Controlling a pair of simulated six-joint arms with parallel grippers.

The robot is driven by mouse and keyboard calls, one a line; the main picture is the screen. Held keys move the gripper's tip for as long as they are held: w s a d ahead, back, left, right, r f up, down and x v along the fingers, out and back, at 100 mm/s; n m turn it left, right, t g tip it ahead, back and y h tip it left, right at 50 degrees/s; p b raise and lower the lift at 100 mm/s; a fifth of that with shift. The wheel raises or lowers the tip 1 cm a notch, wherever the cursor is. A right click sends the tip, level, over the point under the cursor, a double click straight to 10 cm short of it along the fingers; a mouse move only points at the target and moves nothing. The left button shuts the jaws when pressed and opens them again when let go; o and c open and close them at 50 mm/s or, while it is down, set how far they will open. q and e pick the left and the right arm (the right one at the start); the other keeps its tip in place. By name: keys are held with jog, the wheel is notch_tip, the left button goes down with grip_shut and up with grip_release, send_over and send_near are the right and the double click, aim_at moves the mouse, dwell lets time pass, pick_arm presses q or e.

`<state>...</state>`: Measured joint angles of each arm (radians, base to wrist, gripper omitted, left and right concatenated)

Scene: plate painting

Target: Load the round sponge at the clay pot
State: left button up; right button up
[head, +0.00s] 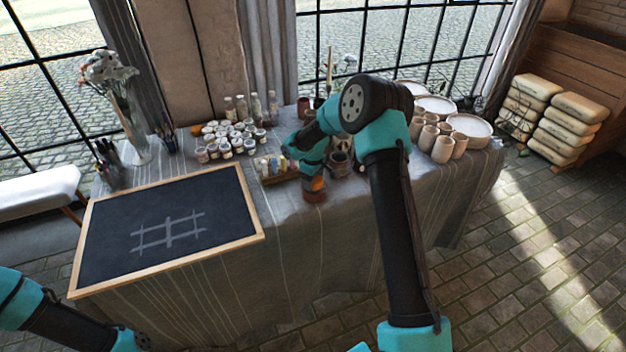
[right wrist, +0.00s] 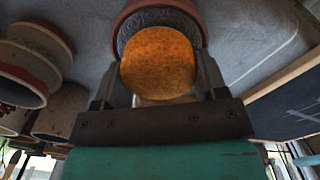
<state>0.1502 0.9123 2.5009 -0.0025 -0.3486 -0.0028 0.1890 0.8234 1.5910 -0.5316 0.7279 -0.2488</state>
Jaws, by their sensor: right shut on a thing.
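My right gripper (right wrist: 157,85) is shut on the round orange sponge (right wrist: 158,62), one finger on each side of it. In the right wrist view, the clay pot (right wrist: 118,22) shows behind the sponge, with a reddish rim and a dark speckled inside. The sponge overlaps the pot's opening in this view; whether it touches the inside I cannot tell. In the head view, my right gripper (head: 312,176) points down over the clay pot (head: 314,197) near the table's middle, and a bit of orange shows between them. My left gripper is out of view; only part of that arm shows.
A framed chalkboard (head: 110,237) with a drawn grid lies on the left of the cloth-covered table (head: 350,248). Several paint jars (head: 225,145) stand behind the pot's left. Clay cups (head: 442,148) and white plates (head: 470,126) stand at the right. A flower vase (head: 133,135) stands far left.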

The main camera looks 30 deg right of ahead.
jog(key=shift+r, duration=3.5)
jog(key=s+a+f+m, duration=0.1)
jog(key=a+f, duration=0.1)
jog(key=a, duration=0.4)
jog(key=s+a+f+m, duration=0.1)
jog(key=a+f+m, duration=0.1)
jog(key=a, duration=0.5)
jog(key=s+a+f+m, duration=0.1)
jog(key=a+f+m, duration=0.1)
jog(key=a, duration=0.4)
jog(key=shift+s+a+f, duration=0.3)
jog(key=shift+a+f, duration=0.05)
jog(key=shift+f, duration=0.2)
